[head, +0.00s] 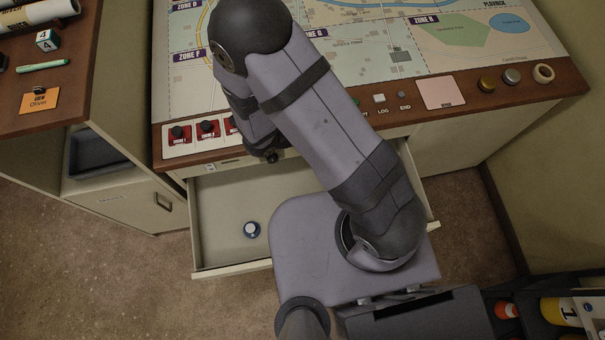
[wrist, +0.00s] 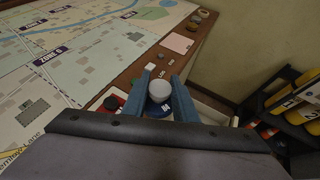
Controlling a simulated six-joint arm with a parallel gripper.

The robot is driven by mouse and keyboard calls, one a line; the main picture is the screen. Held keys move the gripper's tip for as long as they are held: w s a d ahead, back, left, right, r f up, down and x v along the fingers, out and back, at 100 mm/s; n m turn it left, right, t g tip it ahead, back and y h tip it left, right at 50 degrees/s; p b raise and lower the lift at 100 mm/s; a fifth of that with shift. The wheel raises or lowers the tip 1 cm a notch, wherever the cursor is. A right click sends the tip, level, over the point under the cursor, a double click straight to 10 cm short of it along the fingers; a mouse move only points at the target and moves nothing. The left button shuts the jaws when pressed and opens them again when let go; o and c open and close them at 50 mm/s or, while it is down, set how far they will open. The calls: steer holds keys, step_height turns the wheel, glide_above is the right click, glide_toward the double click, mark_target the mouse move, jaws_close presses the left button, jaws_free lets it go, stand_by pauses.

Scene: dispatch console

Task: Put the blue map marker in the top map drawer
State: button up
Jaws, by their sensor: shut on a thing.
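In the wrist view my gripper (wrist: 164,84) is shut, its two blue-grey fingers on either side of the blue map marker (wrist: 160,92), which shows a pale round top and a dark blue lower part. In the head view my arm hides the held marker; only a dark part of the wrist end shows, at the console's front edge above the drawer's back. The top map drawer (head: 225,190) is pulled open below the console.
Red switches (head: 207,129) and buttons line the console's wooden edge below the map (head: 350,65). A side cabinet (head: 125,200) stands at left, with an orange name card (head: 39,101) on its top. A rack with yellow cylinders (head: 560,310) is at lower right. The drawer's left part is mostly clear.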

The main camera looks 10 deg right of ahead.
steer(key=s+d+f+m+g+y+b, duration=0.1)
steer(key=s+d+f+m+g+b, duration=0.2)
steer(key=s+f+m+g+b, duration=0.5)
steer(key=s+d+f+m+g+b, duration=0.25)
steer(key=s+f+m+g, duration=0.2)
steer(key=s, duration=0.75)
steer(key=s+a+f+m+g+y+b, duration=0.5)
steer(key=s+a+f+m+g+y, duration=0.15)
steer(key=a+m+y, duration=0.2)
steer(key=w+a+f+m+t+y+b, duration=1)
steer(key=m+y, duration=0.5)
steer(key=m, duration=0.4)
steer(key=shift+w+a+f+t+b, duration=0.2)
steer(key=shift+w+a+t+b, duration=0.85)
steer(key=shift+a, duration=0.75)
steer(key=shift+s+f+b, duration=0.15)
steer(key=shift+f+b, duration=0.55)
steer(key=shift+f, duration=2.1)
steer(key=shift+f, duration=0.1)
